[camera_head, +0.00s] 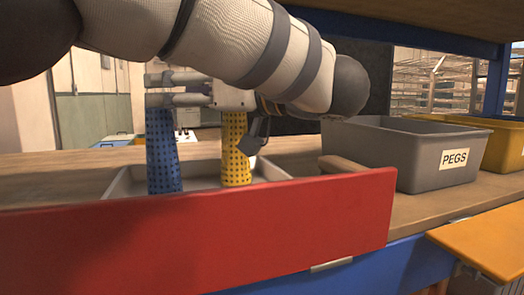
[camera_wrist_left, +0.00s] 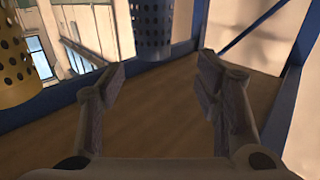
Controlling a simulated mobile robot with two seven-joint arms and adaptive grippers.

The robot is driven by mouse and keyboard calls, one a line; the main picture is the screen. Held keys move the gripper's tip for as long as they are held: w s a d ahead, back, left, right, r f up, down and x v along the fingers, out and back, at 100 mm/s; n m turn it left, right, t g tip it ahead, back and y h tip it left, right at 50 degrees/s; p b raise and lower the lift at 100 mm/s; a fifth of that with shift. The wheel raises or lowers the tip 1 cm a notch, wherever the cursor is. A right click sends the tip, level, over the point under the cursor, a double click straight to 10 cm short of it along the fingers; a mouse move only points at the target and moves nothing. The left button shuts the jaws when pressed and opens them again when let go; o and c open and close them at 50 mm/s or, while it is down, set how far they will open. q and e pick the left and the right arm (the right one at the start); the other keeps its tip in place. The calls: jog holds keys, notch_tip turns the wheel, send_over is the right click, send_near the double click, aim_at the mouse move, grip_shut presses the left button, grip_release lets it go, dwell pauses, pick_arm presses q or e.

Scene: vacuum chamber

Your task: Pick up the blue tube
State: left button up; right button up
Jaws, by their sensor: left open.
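The blue tube (camera_head: 162,152), perforated with dark holes, stands upright in a pale tray (camera_head: 120,184); the red panel hides its foot. A yellow perforated tube (camera_head: 236,150) stands to its right. My left gripper (camera_head: 158,89) points left in the head view, its fingers open at the height of the blue tube's top. In the left wrist view the blue tube (camera_wrist_left: 152,28) shows at the top, beyond the open fingertips (camera_wrist_left: 162,68), with nothing gripped between them. The yellow tube (camera_wrist_left: 14,62) is at the left edge there. My right gripper is not in view.
A red panel (camera_head: 200,235) stands in front of the tray. A grey bin labelled PEGS (camera_head: 415,160) stands on the wooden bench to the right, with a yellow bin (camera_head: 497,148) beyond it. A shelf (camera_head: 400,18) with a blue edge hangs above.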

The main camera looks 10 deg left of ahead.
pick_arm(q)
jog(key=x, duration=0.4)
jog(key=w+x, duration=0.1)
jog(key=x, duration=0.1)
jog(key=shift+f, duration=0.35)
jog(key=shift+d, duration=0.1)
jog(key=c, duration=1.2)
jog(key=shift+c, duration=0.3)
jog(key=shift+r, duration=0.1)
